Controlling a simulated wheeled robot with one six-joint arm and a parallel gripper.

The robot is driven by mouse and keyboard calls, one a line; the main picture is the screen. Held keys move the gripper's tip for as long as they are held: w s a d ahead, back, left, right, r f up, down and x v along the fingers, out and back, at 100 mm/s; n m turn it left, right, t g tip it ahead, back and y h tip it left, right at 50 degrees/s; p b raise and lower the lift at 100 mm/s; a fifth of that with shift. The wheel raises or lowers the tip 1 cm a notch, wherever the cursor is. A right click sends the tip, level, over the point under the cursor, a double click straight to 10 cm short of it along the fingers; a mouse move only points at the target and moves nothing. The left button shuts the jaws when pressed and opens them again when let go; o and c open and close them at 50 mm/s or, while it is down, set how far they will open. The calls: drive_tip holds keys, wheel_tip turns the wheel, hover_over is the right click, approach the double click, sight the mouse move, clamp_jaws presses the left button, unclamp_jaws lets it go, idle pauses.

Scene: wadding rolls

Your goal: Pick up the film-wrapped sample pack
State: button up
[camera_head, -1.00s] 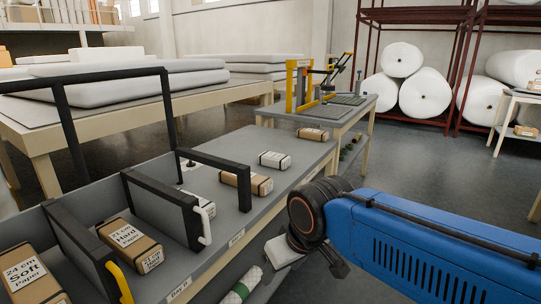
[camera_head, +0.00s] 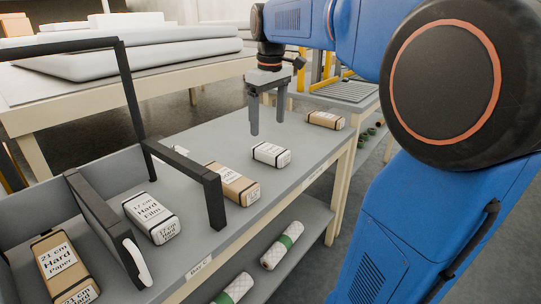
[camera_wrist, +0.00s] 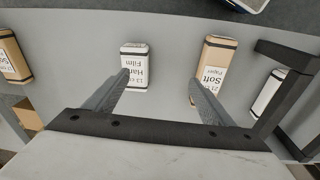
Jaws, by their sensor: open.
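A white film-wrapped pack (camera_head: 271,153) with dark end bands lies on the grey bench top. In the wrist view its label on the pack (camera_wrist: 134,70) reads "Hard Film". Another white pack (camera_head: 150,217), labelled "17 cm Hard Film", lies nearer, between black dividers; a white pack (camera_wrist: 268,92) also shows at the right of the wrist view. My gripper (camera_head: 269,128) is open and empty, pointing down above the bench close to the first pack. In the wrist view that pack is by the left fingertip, not centred between the fingers (camera_wrist: 159,79).
Brown paper packs lie on both sides: one (camera_head: 232,184) beside a black frame (camera_head: 214,200), one (camera_head: 325,120) at the far end. A "21 cm Hard Paper" pack (camera_head: 65,268) is at lower left. Rolls (camera_head: 282,246) lie on the shelf below. Bench top around the first pack is clear.

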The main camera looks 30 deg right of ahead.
wheel_tip(320, 180, up, 2)
drive_tip(key=n+g, duration=0.1)
hover_over(271, 149)
drive_tip(key=f, duration=1.1)
drive_tip(key=shift+w+d+f, duration=0.3)
drive_tip(key=shift+d+f, duration=0.05)
drive_tip(key=shift+f, duration=0.05)
drive_tip(key=shift+s+a+f, duration=0.1)
drive_tip(key=shift+a+f, duration=0.1)
drive_tip(key=shift+f, duration=1.15)
drive_tip(key=shift+s+a+f, duration=0.1)
drive_tip(key=shift+a+f, duration=0.05)
drive_tip(key=shift+f, duration=1.15)
drive_tip(key=c, duration=1.2)
